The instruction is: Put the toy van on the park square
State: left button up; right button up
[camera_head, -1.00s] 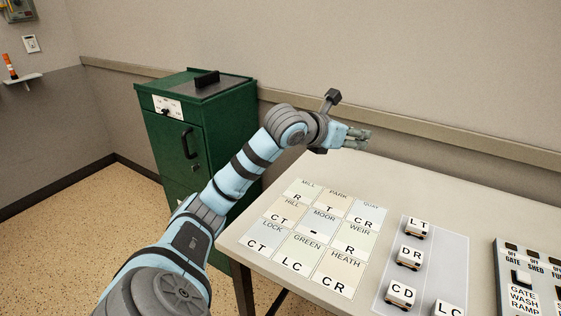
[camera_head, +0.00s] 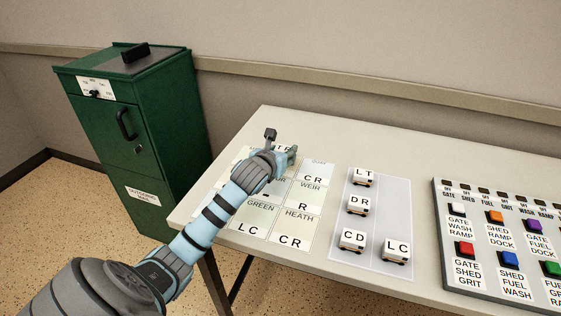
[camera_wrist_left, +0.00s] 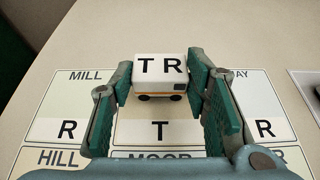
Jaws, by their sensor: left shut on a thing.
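The toy van (camera_wrist_left: 158,68) is white with an orange stripe and the letters TR on top. My left gripper (camera_wrist_left: 160,80) is shut on it, one finger on each side. The van is upright over the park square (camera_wrist_left: 138,134), whose name it hides and whose letter T shows in front of it. I cannot tell whether its wheels touch the square. In the head view my left gripper (camera_head: 290,154) is at the far side of the board of squares, and my arm covers part of the board. My right gripper is not in view.
The mill square (camera_wrist_left: 72,95) lies left of the park square. White vans marked LT (camera_head: 364,178), DR (camera_head: 358,205), CD (camera_head: 352,241) and LC (camera_head: 397,252) stand on a pale mat (camera_head: 385,215). A button panel (camera_head: 480,235) is at right. A green cabinet (camera_head: 165,130) stands left of the table.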

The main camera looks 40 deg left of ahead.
pick_arm(q)
jog(key=shift+f, duration=0.75)
jog(key=o, duration=1.1)
